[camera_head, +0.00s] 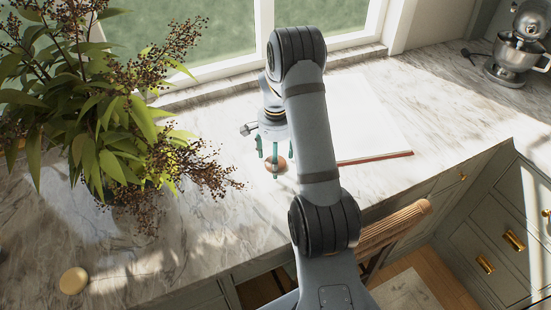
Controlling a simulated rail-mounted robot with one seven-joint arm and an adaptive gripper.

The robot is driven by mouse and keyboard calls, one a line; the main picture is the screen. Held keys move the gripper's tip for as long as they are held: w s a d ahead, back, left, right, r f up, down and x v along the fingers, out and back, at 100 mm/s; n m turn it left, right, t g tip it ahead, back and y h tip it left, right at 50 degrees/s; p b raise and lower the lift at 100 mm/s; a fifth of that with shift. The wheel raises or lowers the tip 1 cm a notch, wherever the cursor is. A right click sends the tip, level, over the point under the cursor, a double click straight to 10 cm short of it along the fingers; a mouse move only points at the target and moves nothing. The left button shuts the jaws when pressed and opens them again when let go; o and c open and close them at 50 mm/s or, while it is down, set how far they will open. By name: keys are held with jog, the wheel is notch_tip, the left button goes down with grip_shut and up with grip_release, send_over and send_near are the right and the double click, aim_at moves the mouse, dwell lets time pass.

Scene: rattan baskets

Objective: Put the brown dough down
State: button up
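The brown dough (268,168) is a small round piece at the lower end of my gripper (276,160), near the middle of the marble counter. Teal fingers come down around it, and one finger passes in front of it. From this single view I cannot tell whether the fingers press on the dough or whether it rests on the counter. My arm hides part of the area just to the right.
A white board (365,115) with a reddish-brown front edge lies right of my arm. A leafy plant (110,130) spreads over the left counter. A pale round piece (73,281) lies front left. A mixer (518,50) stands back right. The front-middle counter is clear.

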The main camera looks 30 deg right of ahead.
jog(key=shift+w+r, duration=0.1)
jog(key=shift+r, duration=0.55)
notch_tip(320, 180, up, 11)
jog(key=shift+b, duration=0.3)
